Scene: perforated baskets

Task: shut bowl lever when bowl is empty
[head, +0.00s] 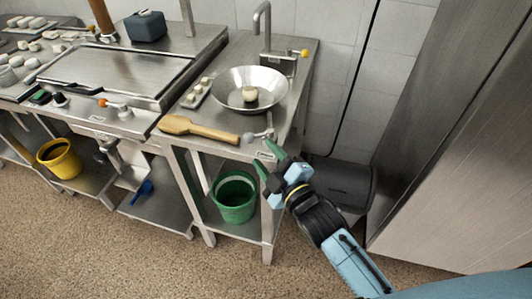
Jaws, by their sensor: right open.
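A shiny metal bowl (226,88) sits in the top of the right-hand steel counter, below the faucet. One small pale round piece (250,93) lies in it. A small metal lever with a grey ball end (249,137) sticks out at the front edge of that counter, below the bowl. My right gripper (267,157) is open and empty, with its green fingertips close to the lever's right end. I cannot tell whether they touch it. My left gripper is not in view.
A wooden paddle (200,130) lies along the counter's front edge, left of the lever. A small tray (190,98) with pale pieces is beside the bowl. A green bucket (235,197) stands on the shelf below. A tall steel cabinet (460,150) is at the right.

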